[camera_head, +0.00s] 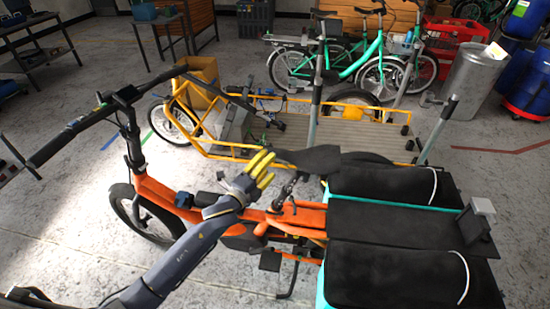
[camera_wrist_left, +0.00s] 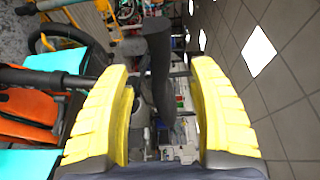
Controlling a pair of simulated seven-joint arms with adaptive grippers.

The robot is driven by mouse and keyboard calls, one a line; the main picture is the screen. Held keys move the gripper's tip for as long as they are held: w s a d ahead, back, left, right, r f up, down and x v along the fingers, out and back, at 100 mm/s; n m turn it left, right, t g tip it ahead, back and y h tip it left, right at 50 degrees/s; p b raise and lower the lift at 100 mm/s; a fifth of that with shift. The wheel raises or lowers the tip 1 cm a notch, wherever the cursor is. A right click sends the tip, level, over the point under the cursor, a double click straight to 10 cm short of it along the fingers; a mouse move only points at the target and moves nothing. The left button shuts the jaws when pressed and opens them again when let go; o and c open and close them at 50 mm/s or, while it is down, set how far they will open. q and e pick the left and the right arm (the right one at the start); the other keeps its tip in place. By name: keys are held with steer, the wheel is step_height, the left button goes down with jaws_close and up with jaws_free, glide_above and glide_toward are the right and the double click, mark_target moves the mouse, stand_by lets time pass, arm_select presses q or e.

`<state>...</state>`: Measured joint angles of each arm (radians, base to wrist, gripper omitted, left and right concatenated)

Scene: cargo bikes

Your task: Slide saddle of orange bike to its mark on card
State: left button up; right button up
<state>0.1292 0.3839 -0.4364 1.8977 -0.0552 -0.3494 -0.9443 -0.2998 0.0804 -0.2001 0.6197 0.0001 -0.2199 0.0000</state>
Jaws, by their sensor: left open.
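The orange bike (camera_head: 165,195) stands across the middle of the head view, with its handlebar to the left. Its black saddle (camera_head: 312,158) sits above the frame, nose pointing left. My left gripper (camera_head: 263,168) has yellow fingers and is open just left of the saddle nose. In the left wrist view, its fingers (camera_wrist_left: 160,110) are spread wide, with the black saddle (camera_wrist_left: 159,55) showing between and beyond them. I cannot tell whether they touch it. The seat post below is partly hidden. I cannot make out a card with a mark. My right gripper is not in view.
Black padded cushions (camera_head: 382,184) and a teal bar lie behind the saddle on the orange bike. A yellow cargo bike (camera_head: 222,150) with a slatted deck stands close beyond. Green bikes (camera_head: 368,62), a metal bin (camera_head: 474,85) and blue barrels are farther back.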

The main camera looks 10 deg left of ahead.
arm_select(q)
steer(key=shift+v, duration=2.65)
steer(key=shift+w, duration=0.1)
